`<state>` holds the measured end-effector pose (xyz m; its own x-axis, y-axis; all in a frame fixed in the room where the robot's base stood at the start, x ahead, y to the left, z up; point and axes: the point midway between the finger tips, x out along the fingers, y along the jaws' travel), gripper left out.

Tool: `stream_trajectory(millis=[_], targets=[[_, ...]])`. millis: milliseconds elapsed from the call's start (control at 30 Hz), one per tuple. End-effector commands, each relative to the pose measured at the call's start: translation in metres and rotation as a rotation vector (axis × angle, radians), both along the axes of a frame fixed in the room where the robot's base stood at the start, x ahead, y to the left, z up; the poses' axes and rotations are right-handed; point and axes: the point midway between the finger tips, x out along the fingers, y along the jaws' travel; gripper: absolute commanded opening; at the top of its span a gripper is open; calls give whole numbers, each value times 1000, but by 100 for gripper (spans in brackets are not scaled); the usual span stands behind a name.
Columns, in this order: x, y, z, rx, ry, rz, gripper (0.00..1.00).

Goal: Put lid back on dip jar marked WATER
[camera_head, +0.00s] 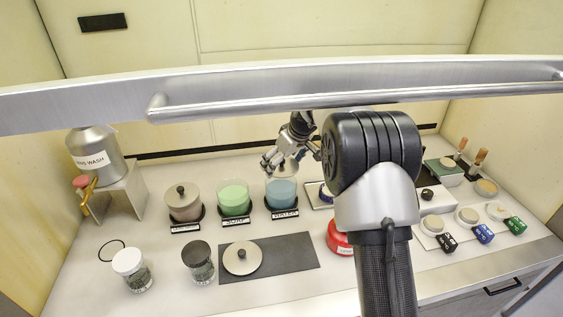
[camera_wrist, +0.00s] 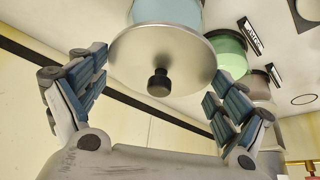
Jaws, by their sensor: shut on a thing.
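The WATER jar (camera_head: 281,194) holds blue liquid and stands at the right of three jars, its label (camera_head: 285,213) in front. My gripper (camera_head: 281,164) is over this jar. In the wrist view my gripper (camera_wrist: 160,92) has its fingers on both sides of a round metal lid (camera_wrist: 135,62) with a black knob (camera_wrist: 158,82), shut on its rim. The blue jar (camera_wrist: 165,12) shows right behind the lid; I cannot tell whether they touch. A second, similar lid (camera_head: 233,268) lies on the dark mat (camera_head: 295,253).
The green jar (camera_head: 234,198) beside WATER is uncovered; the left jar (camera_head: 184,208) is lidded. Two glass jars (camera_head: 135,275) (camera_head: 198,268) stand in front. A metal wash can (camera_head: 92,150) stands left. A rail (camera_head: 350,97) crosses the foreground. A red round object (camera_head: 340,240) is beside my arm.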

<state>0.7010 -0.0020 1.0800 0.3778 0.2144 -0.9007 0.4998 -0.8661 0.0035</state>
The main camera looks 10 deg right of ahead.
Motion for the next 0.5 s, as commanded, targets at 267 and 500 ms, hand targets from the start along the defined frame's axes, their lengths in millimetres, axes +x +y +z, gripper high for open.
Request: stream_trajectory(millis=[267,500], targets=[[2,1,-14,-1,-11,1,63],[1,1,-40,0,-7,1,63]])
